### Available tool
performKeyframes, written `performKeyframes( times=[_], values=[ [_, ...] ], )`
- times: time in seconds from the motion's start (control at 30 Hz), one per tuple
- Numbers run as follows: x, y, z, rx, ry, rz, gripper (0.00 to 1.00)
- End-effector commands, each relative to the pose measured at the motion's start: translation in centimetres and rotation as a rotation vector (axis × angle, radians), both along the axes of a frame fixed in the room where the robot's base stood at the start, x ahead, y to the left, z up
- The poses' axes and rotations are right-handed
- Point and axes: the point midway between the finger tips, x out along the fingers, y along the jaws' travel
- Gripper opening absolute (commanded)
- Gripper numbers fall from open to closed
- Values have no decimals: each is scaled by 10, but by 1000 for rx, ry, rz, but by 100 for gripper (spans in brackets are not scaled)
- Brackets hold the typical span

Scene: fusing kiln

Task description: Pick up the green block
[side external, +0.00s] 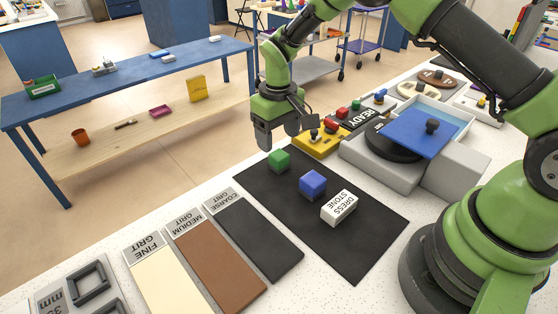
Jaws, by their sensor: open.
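The green block (279,160) sits on the far left part of a black mat (362,251), in the side external view. My gripper (279,143) is open, with its fingers pointing down near the green block and above it in the picture. Nothing shows between the fingers. I cannot tell the exact height or depth gap to the block.
A blue block (313,184) and a white "DRESS STONE" block (339,207) stand on the same mat. Grit strips, including the dark coarse one (253,238), lie at left. A yellow control box (322,143) and a grey machine with a blue lid (422,128) stand behind.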

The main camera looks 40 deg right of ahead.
Motion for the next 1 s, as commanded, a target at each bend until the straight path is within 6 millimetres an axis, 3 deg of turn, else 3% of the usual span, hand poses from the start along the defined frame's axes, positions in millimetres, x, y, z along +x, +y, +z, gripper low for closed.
performKeyframes(
  times=[0.5,0.8,1.0],
  values=[
    [0,-2,-62,1,-1,-1,67],
    [0,-2,-66,2,-5,-1,67],
    [0,-2,-66,2,-5,-1,21]
  ],
)
